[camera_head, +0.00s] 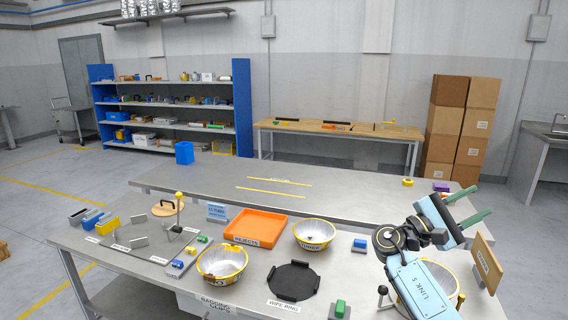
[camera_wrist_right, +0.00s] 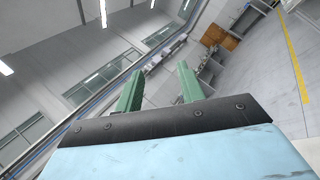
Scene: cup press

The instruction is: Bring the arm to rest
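My right arm comes in from the lower right of the head view, with its light blue link raised over the right end of the table. My right gripper (camera_head: 469,206) is held up above the table, its two green fingers apart with nothing between them. The right wrist view shows the same green fingers (camera_wrist_right: 160,90), open and empty, facing the far room and the ceiling lights. My left gripper is not in view.
The steel table (camera_head: 255,285) carries an orange tray (camera_head: 256,227), yellow-rimmed bowls (camera_head: 314,234), a black ring (camera_head: 293,280) and small blocks. One bowl (camera_head: 455,297) stands partly behind my right arm. A brown board (camera_head: 487,262) stands at the right edge.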

